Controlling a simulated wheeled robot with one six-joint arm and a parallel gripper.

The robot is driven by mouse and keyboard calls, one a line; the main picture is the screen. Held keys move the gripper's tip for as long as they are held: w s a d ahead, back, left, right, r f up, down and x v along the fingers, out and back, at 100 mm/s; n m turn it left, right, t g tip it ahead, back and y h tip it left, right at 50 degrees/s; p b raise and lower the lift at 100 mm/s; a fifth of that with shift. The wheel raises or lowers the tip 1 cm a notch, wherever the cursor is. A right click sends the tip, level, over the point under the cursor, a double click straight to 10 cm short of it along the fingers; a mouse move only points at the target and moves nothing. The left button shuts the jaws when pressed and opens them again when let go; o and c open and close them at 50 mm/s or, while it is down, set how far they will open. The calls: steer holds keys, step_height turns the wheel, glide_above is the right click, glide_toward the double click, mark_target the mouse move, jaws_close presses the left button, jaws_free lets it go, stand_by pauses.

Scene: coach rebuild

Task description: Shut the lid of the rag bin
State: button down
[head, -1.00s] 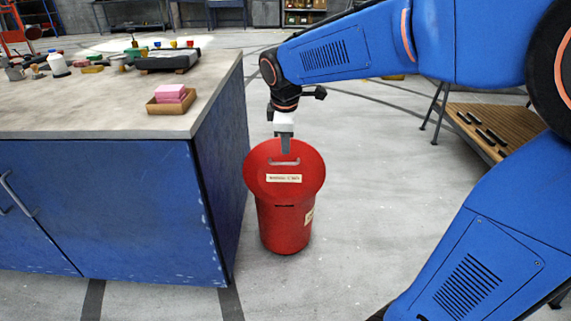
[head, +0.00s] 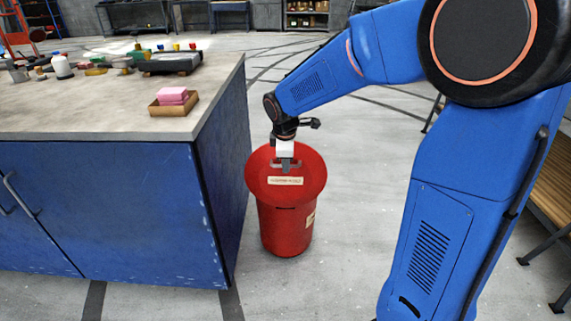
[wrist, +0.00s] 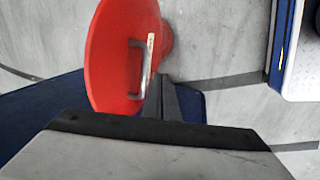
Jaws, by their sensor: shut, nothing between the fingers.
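The rag bin (head: 286,234) is a red, tapered bin standing on the floor beside the blue workbench. Its round red lid (head: 259,180) faces up toward the camera, with a grey handle and a pale label. I cannot tell whether a gap remains between lid and bin. My gripper (head: 285,168) is shut and empty, pointing down over the lid at the handle, partly covering it. In the wrist view the lid (wrist: 108,50) is at upper left, the handle (wrist: 134,70) shows clearly, and my shut fingers (wrist: 165,92) are just right of it. Contact is unclear.
The workbench (head: 110,122) stands close to the bin's left, carrying a small tray of pink blocks (head: 173,102) and several bottles and tools. A wooden bench (head: 553,195) is at far right. The floor between bin and my arm is clear.

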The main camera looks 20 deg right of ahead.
steer(key=shift+w+d+f, duration=0.15)
steer(key=shift+w+d, duration=0.05)
steer(key=shift+w, duration=0.5)
